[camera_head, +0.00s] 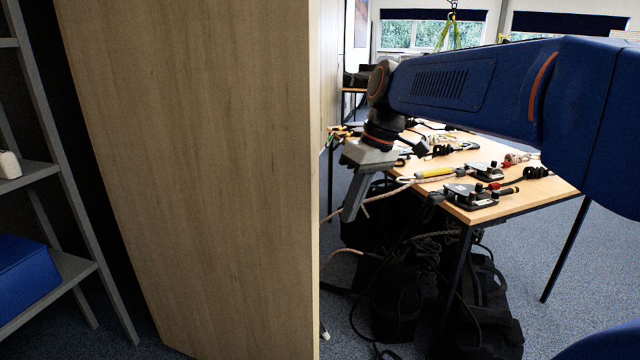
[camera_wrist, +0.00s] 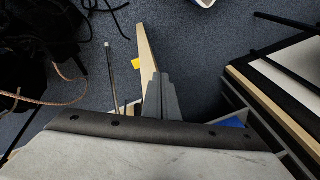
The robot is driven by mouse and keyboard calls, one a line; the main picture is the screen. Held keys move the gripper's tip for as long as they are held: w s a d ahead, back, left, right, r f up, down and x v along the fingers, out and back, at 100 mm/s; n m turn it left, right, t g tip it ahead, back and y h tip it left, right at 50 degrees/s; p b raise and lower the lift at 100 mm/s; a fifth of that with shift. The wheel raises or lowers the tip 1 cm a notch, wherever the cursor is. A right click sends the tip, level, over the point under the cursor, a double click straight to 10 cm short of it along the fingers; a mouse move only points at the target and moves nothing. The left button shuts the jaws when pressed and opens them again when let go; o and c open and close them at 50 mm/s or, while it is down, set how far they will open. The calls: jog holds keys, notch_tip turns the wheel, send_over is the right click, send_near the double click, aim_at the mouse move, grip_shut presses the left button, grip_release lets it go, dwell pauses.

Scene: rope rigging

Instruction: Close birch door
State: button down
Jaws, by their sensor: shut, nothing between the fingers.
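The birch door (camera_head: 200,170) is a tall pale wood panel that fills the left-centre of the head view. Its lighter upright edge faces right. In the wrist view a thin pale board, which looks like the door seen from above (camera_wrist: 146,48), runs up from beside the fingertips. My gripper (camera_head: 352,208) points down just right of the door's edge in the head view. Its fingers (camera_wrist: 160,88) are together and empty, very close to the board in the wrist view. I cannot tell whether they touch it.
A table (camera_head: 520,200) with rigging hardware and ropes stands behind my arm. Black bags (camera_head: 395,290) and loose cords lie under and before it. Grey shelving (camera_head: 75,270) with a blue box (camera_head: 22,275) is left of the door. Bare carpet (camera_head: 585,290) shows at right.

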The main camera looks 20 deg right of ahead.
aim_at(318, 183)
jog(key=w+d+r+n+g+y, duration=0.1)
jog(key=w+d+r+n+y, duration=0.2)
jog(key=w, duration=0.6)
jog(key=w+d+r+n+g+y, duration=0.1)
jog(key=w+d+r+n+g, duration=0.15)
jog(key=w+r, duration=0.4)
jog(key=shift+n+t, duration=0.45)
jog(key=shift+s+a+r+x, duration=0.15)
jog(key=shift+s+x, duration=0.05)
jog(key=shift+x, duration=1.8)
jog(key=shift+s+a+r+x, duration=0.1)
jog(key=shift+s+a+x, duration=0.1)
jog(key=shift+x, duration=1.85)
jog(key=shift+s+a+r+x, duration=0.1)
jog(key=shift+s+r+x, duration=0.1)
jog(key=shift+x, duration=1.8)
